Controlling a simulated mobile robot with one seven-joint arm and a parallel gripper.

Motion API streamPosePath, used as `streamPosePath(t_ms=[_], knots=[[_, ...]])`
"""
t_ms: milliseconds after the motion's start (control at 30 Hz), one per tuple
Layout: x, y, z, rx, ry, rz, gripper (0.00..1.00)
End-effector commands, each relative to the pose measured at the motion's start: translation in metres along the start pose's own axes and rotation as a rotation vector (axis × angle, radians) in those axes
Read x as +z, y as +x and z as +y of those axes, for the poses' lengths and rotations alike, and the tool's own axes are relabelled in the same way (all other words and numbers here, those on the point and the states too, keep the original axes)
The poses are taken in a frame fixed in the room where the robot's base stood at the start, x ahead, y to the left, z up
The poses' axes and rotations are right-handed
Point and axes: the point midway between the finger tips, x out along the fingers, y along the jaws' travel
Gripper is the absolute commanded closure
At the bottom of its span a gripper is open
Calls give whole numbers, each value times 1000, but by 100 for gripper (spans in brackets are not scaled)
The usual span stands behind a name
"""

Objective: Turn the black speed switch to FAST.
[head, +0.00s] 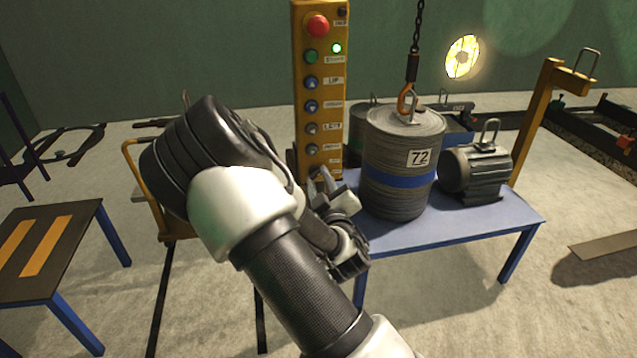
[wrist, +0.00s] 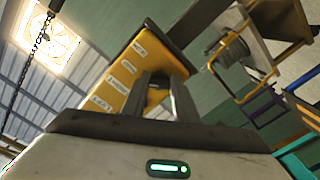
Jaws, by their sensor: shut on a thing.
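A yellow control pendant (head: 319,90) hangs upright in the middle of the head view, with a red button at its top, several smaller buttons and a lit green lamp. In the wrist view the pendant (wrist: 132,75) is seen from below with its white labels. My gripper (head: 328,185) is at the pendant's lower end. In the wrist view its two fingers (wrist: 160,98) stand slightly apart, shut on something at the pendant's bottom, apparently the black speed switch. The switch itself is hidden by the fingers, so its setting cannot be read.
A grey drum (head: 402,150) marked 72 stands on a blue table (head: 450,228) close right of the pendant, under a chain with an orange hook (head: 405,97). A grey motor-like load (head: 480,172) is beside it. A low table (head: 75,225) with orange stripes stands at left.

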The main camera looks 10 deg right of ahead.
Motion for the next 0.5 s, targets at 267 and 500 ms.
streamPosePath(t_ms=[267, 500], knots=[[1, 0, 0, 0, -122, -1, 96], [0, 0, 1, -1, -161, -2, 96]])
